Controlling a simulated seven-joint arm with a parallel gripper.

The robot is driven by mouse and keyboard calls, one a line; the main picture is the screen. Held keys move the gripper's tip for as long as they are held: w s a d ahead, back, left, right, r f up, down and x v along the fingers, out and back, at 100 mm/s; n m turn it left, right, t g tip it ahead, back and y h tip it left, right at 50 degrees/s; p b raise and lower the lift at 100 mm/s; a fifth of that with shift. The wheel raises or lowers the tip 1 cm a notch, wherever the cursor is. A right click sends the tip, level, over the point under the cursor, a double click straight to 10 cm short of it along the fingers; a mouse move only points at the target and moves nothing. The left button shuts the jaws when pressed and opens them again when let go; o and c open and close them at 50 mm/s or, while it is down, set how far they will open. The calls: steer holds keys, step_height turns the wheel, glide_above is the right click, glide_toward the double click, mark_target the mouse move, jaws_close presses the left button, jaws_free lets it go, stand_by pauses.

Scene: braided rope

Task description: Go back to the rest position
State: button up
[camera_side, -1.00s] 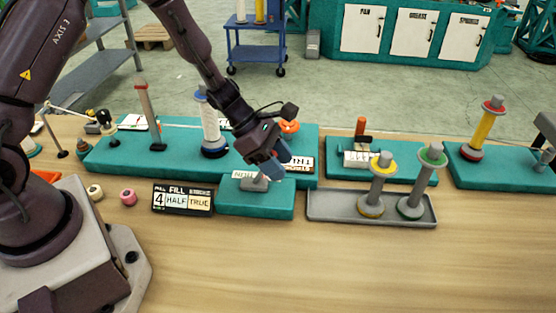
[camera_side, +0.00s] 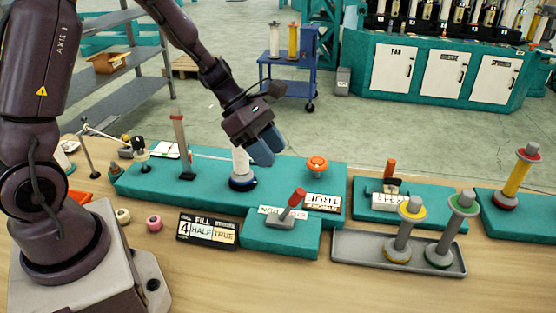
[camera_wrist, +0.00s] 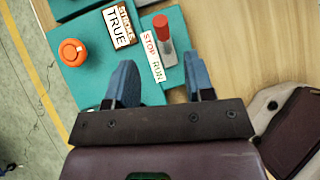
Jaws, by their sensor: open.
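My gripper (camera_side: 264,154) is open and empty in the side view. It hangs above the teal bench fixture, in front of a white spool (camera_side: 241,165) that it partly hides. In the wrist view the two blue fingers of my gripper (camera_wrist: 160,65) are apart with nothing between them. A red-handled lever (camera_side: 298,197) stands tilted on a small teal block (camera_side: 283,238), below and to the right of my gripper and clear of it. The lever's red knob (camera_wrist: 161,24) shows beyond the fingers in the wrist view, beside a STOP/RUN label (camera_wrist: 153,57).
An orange button (camera_side: 317,163) and a TRUE sign (camera_side: 322,203) are right of my gripper. A grey tray (camera_side: 345,245) holds two spools. A FILL sign (camera_side: 207,231) lies left of the block. The front table (camera_side: 300,290) is clear.

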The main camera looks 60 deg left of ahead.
stand_by(0.3)
steer(key=s+r+m+t+y, duration=0.1)
steer(key=s+r+m+y, duration=0.2)
steer(key=s+r+m, duration=0.4)
steer(key=s+d+r+m+y, duration=0.1)
steer(key=s+r+m+y, duration=0.3)
steer(key=m, duration=1.4)
steer(key=s+r, duration=0.4)
steer(key=s, duration=0.2)
steer(key=shift+s+d+r+t, duration=0.3)
steer(key=shift+s+t, duration=0.05)
steer(key=shift+t, duration=0.05)
